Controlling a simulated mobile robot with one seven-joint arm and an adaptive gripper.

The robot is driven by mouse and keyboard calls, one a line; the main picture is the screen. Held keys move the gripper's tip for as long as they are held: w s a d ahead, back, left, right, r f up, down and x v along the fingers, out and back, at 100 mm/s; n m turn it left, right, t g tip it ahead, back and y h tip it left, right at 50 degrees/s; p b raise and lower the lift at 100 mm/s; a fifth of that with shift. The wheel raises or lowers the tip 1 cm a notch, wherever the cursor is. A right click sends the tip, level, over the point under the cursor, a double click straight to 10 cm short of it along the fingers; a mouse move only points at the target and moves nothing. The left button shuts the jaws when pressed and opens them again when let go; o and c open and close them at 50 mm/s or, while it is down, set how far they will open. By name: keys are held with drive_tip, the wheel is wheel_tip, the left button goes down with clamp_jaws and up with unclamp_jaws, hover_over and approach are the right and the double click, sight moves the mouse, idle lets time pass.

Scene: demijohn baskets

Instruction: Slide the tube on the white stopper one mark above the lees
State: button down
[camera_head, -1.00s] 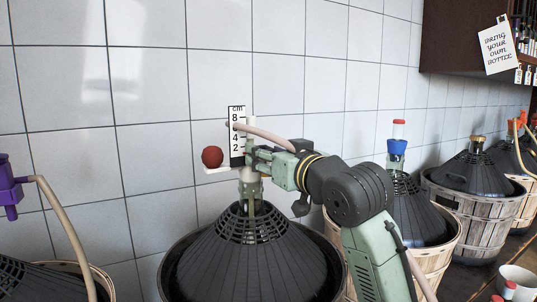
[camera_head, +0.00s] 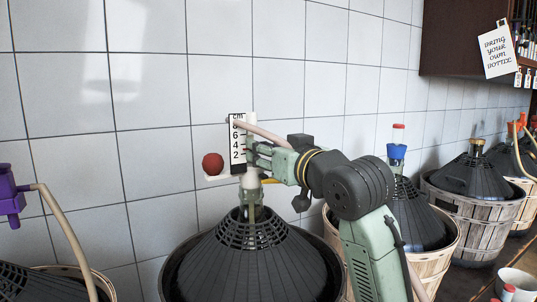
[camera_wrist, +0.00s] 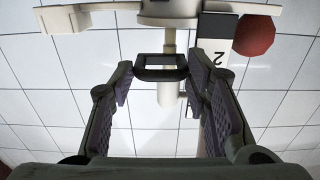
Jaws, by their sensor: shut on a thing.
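The white stopper (camera_head: 250,178) sits at the neck of the middle black demijohn (camera_head: 250,260). The pale tube (camera_head: 253,118) stands upright there, and a beige hose (camera_head: 265,133) bends off its upper part. Beside it is a white-and-black cm scale (camera_head: 238,145) with marks 2, 4 and 6 readable; the hose covers the 8. My gripper (camera_head: 258,153) is right of the scale. In the wrist view my gripper (camera_wrist: 160,70) is shut on a dark rectangular grip (camera_wrist: 160,74) on the tube (camera_wrist: 168,42). The lees are not visible.
A red ball (camera_head: 213,163) sits on the white arm left of the scale. A purple fitting (camera_head: 10,195) with a hose is at the far left. More basketed demijohns stand right, one with a blue-and-red stopper (camera_head: 397,148). A tiled wall is close behind.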

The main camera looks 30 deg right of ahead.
wheel_tip(320, 180, up, 3)
drive_tip(key=shift+p, duration=0.4)
drive_tip(key=c, duration=1.1)
unclamp_jaws()
drive_tip(key=s, duration=1.2)
drive_tip(key=shift+a+f, duration=0.1)
drive_tip(key=shift+a, duration=0.15)
